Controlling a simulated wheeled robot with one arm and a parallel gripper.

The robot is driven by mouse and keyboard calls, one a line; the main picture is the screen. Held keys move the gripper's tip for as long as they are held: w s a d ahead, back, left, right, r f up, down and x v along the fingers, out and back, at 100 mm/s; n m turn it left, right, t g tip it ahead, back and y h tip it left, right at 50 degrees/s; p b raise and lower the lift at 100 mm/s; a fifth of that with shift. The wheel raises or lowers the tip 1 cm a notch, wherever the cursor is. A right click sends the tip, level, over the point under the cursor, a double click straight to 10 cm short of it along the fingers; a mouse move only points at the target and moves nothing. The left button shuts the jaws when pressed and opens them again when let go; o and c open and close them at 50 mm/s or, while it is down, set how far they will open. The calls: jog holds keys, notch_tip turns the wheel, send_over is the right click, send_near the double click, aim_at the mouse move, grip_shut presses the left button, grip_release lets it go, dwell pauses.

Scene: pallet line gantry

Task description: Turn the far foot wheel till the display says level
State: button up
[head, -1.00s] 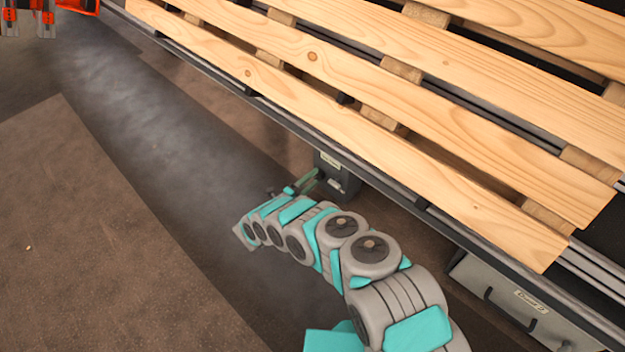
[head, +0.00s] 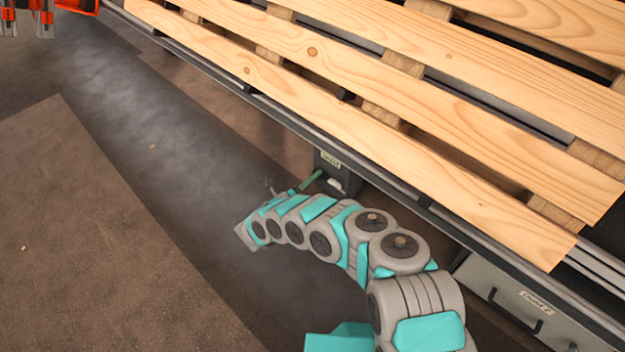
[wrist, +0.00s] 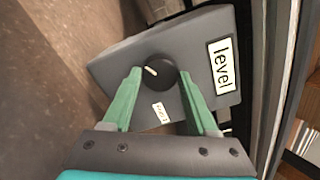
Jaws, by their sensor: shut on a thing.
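The foot wheel (wrist: 160,72) is a dark round knob with a pale mark on a grey box (wrist: 115,57) in the wrist view. The display (wrist: 223,66) on the box reads "level". A small label (wrist: 160,112) below the wheel is too blurred to read. My gripper (wrist: 158,76) has its green fingers on either side of the wheel and is shut on it. In the head view, the box (head: 350,180) hangs under the rail edge, with my gripper (head: 308,184) at its left side. The wheel is hidden there.
A wooden slatted pallet (head: 400,150) lies on the dark rail line above the box. A grey drawer unit (head: 515,305) with a handle and label stands at the lower right. Open floor (head: 120,230) lies to the left. Orange-red equipment (head: 45,15) shows at the upper left.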

dwell(0.3)
jog(key=o, duration=1.4)
jog(key=v, duration=0.7)
jog(key=shift+s+a, duration=0.25)
jog(key=shift+s, duration=0.1)
